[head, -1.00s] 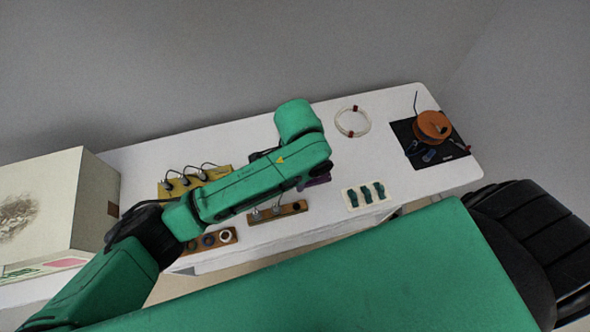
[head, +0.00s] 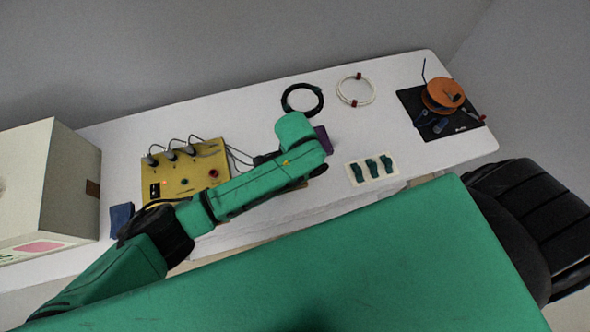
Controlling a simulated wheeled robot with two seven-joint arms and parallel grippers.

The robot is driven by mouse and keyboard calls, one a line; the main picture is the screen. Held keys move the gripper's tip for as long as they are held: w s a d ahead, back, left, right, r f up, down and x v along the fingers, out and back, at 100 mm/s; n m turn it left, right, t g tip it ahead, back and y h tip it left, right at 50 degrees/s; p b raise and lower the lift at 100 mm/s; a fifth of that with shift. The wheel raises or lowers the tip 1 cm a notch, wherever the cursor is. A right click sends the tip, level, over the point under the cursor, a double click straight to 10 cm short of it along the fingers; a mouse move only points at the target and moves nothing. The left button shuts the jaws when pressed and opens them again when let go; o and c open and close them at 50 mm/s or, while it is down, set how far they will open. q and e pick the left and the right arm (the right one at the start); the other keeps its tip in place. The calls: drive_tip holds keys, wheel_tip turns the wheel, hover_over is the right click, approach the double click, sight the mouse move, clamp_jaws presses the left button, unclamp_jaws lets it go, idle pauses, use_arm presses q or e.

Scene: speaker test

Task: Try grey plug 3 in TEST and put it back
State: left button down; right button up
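The yellow panel (head: 205,165) lies on the white table at the left. Dark plugs with cables stand along its back edge, one of them a left plug (head: 152,160). A small black display with orange lights, a green knob and a red button are on its face. I cannot read a TEST label. No grey plug can be told as number 3. My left arm (head: 255,185) crosses in front of the panel's lower right and hides most of a brown rack. My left gripper is hidden behind the arm. My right gripper is out of the picture.
A purple block (head: 323,138) is beside my arm's far end. Behind are a black cable ring (head: 288,108) and a white cable ring (head: 342,98). A pale tray (head: 352,182) holds green pieces. An orange spool (head: 440,98) is on a black mat. A beige box (head: 70,190) stands left.

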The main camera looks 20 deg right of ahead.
use_arm(q)
drive_tip(key=shift+f, duration=0.25)
idle(0.5)
drive_tip(key=shift+p, duration=0.55)
idle(0.4)
drive_tip(key=shift+p, duration=0.3)
drive_tip(key=shift+f+b, duration=0.65)
drive_tip(key=shift+f, duration=0.25)
drive_tip(key=shift+c, duration=2.1)
unclamp_jaws()
